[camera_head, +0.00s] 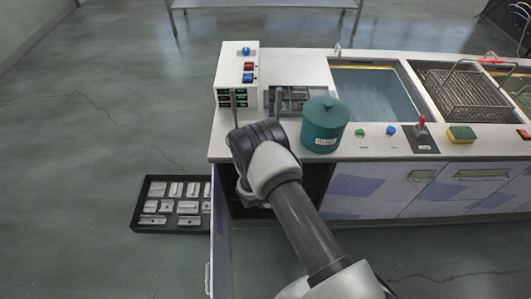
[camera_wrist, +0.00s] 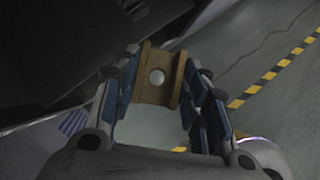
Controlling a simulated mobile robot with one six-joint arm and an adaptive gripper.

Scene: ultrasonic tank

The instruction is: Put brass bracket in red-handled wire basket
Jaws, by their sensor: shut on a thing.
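The brass bracket (camera_wrist: 154,95) is a tan, channel-shaped piece with a round hole. In the wrist view it sits between the blue-padded fingers of my gripper (camera_wrist: 158,72), which is shut on it. In the head view my gripper (camera_head: 255,112) is at the counter's left end, by the white control box; the bracket is hidden there. A wire basket (camera_head: 465,95) with an arched wire handle sits in a tank at the right.
A teal lidded pot (camera_head: 325,125) stands right of my gripper. A water-filled tank (camera_head: 375,93) lies between it and the basket. A yellow-green sponge (camera_head: 461,134) and red lever (camera_head: 421,124) are on the front counter. A black tray (camera_head: 150,219) of metal parts lies on the floor.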

